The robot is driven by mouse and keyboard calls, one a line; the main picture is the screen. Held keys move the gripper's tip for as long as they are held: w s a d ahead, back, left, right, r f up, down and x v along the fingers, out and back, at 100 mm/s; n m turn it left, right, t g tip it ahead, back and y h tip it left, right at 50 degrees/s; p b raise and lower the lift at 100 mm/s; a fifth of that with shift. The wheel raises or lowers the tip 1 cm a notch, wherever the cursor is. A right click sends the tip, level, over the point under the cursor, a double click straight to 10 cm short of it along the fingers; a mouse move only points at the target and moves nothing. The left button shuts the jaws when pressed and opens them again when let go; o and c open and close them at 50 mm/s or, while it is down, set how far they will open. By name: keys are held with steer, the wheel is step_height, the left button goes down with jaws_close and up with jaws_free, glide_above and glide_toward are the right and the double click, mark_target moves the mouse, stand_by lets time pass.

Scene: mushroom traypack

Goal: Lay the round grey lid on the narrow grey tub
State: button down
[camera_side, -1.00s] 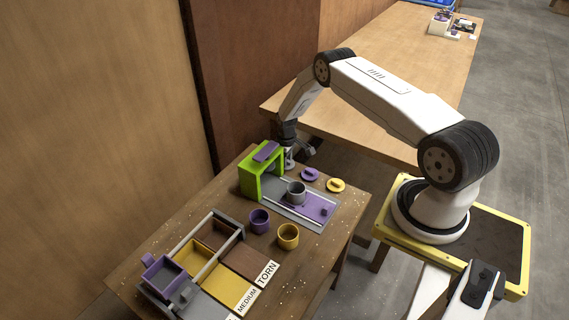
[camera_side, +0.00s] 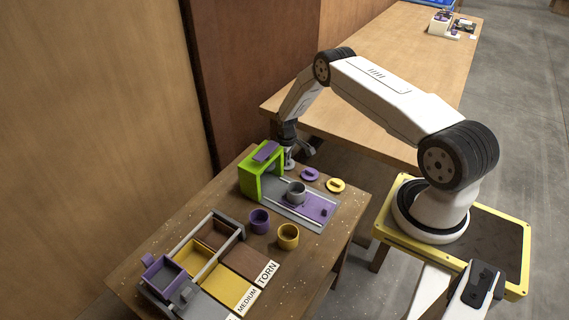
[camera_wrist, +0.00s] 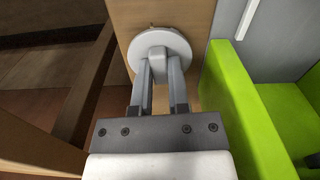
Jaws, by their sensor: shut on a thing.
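The round grey lid (camera_wrist: 160,48) is in my gripper (camera_wrist: 158,75), whose two fingers are shut on the lid's raised handle in the wrist view. In the side view my gripper (camera_side: 291,160) is low at the table's far edge, just behind the green arch; the lid (camera_side: 289,164) shows there only in part. I cannot tell whether the lid touches the table. The narrow grey tub (camera_side: 296,192) stands upright and open on the grey and purple board, in front of the green arch and to the right of it.
The green arch (camera_side: 247,180) stands close beside my gripper, also in the wrist view (camera_wrist: 236,110). A purple lid (camera_side: 310,174) and a yellow lid (camera_side: 335,185) lie right of it. A purple tub (camera_side: 259,221) and a yellow tub (camera_side: 288,236) stand in front. Sorting trays (camera_side: 234,290) fill the near left.

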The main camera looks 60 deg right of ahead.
steer(key=shift+r, duration=2.1)
steer(key=shift+r, duration=0.7)
step_height(320, 180, up, 18)
steer(key=s+a, duration=1.1)
steer(key=a, duration=0.1)
step_height(320, 180, down, 12)
steer(key=shift+s+f, duration=0.1)
steer(key=shift+f, duration=2.15)
steer(key=shift+f, duration=0.35)
